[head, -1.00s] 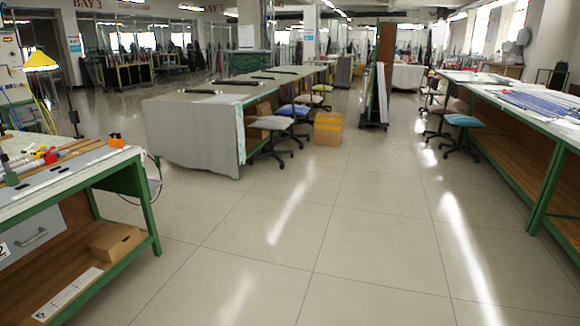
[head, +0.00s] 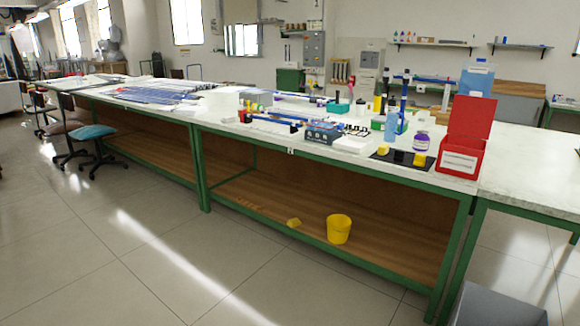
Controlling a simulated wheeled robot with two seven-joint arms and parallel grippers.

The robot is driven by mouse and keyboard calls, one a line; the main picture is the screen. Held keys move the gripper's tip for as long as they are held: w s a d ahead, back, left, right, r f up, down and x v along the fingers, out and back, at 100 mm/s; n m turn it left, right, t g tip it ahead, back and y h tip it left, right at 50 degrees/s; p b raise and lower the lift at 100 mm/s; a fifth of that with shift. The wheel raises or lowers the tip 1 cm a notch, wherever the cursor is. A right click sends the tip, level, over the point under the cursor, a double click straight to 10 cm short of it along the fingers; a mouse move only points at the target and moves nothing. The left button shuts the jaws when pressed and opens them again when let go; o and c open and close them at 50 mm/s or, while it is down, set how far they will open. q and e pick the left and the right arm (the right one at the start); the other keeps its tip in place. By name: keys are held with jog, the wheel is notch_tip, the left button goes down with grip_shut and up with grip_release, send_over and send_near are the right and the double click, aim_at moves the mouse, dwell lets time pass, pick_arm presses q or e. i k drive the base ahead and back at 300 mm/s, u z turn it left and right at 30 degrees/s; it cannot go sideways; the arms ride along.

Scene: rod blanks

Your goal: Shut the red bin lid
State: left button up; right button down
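The red bin (head: 459,158) stands near the right end of the long green-framed workbench (head: 330,154), with a white label on its front. Its red lid (head: 471,118) is open and stands up at the back of the bin. The inside of the bin is mostly hidden by its front wall. Neither of my grippers is in view.
Beside the bin are a dark mat (head: 392,158), yellow blocks and a purple-labelled jar (head: 421,141). A blue container (head: 477,78) stands behind. A yellow bucket (head: 339,229) sits on the lower shelf. A grey box (head: 498,305) is at bottom right. Floor before the bench is clear.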

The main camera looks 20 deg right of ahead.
aim_at(470, 116)
jog(key=z, duration=0.85)
jog(key=i, duration=1.8)
jog(key=z, duration=0.45)
